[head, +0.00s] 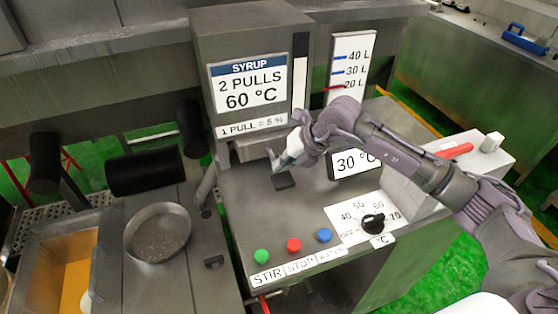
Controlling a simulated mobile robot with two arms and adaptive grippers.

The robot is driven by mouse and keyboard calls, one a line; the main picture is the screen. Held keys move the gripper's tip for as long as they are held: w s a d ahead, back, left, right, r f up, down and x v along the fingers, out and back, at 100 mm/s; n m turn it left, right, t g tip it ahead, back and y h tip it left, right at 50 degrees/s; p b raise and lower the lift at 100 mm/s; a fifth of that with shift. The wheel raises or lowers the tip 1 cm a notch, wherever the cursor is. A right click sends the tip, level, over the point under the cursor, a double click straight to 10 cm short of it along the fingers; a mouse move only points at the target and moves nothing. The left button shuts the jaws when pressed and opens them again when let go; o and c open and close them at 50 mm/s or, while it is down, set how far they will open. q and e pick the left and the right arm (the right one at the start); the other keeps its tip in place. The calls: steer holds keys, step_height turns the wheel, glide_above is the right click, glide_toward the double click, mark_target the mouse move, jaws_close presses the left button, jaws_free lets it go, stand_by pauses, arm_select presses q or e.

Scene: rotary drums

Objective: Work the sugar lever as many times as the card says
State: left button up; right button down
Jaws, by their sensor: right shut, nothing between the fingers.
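The card (248,83) on the grey cabinet reads "SYRUP, 2 PULLS, 60 °C". A strip (252,124) below it reads "1 PULL = 5 %". My right gripper (277,164) is in front of the cabinet, below the card, shut and empty. Just under its tips a small dark piece (285,181) sits on the grey top; I cannot tell if it is part of the sugar lever or whether the gripper touches it. No lever is clearly readable as the sugar lever; my gripper and forearm hide part of this area. My left gripper is not in view.
Green, red and blue buttons (294,245) and a black temperature dial (373,224) line the front of the panel. A display (356,162) reads 30 °C, partly covered by my arm. A litre scale (351,60) stands behind. A round pan (158,232) is at left.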

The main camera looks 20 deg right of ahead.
steer(key=shift+s+f+b, duration=0.2)
steer(key=shift+f+b, duration=0.35)
steer(key=shift+f, duration=0.35)
stand_by(0.3)
steer(key=shift+r, duration=0.2)
steer(key=shift+w+r+p, duration=0.15)
steer(key=shift+r+p, duration=0.35)
steer(key=shift+r, duration=0.25)
steer(key=shift+w+r+p, duration=0.25)
steer(key=shift+r+p, duration=0.15)
steer(key=shift+r, duration=0.35)
steer(key=shift+w+r+p, duration=0.2)
steer(key=shift+r+p, duration=0.15)
steer(key=shift+r, duration=0.35)
steer(key=shift+w+r+p, duration=0.25)
steer(key=shift+r+p, duration=0.15)
steer(key=shift+r, duration=0.35)
steer(key=shift+r, duration=0.1)
steer(key=r+p, duration=0.1)
steer(key=r, duration=0.1)
steer(key=w+r+p, duration=0.1)
steer(key=r, duration=0.1)
steer(key=shift+w+r+p, duration=0.1)
steer(key=shift+r+p, duration=0.25)
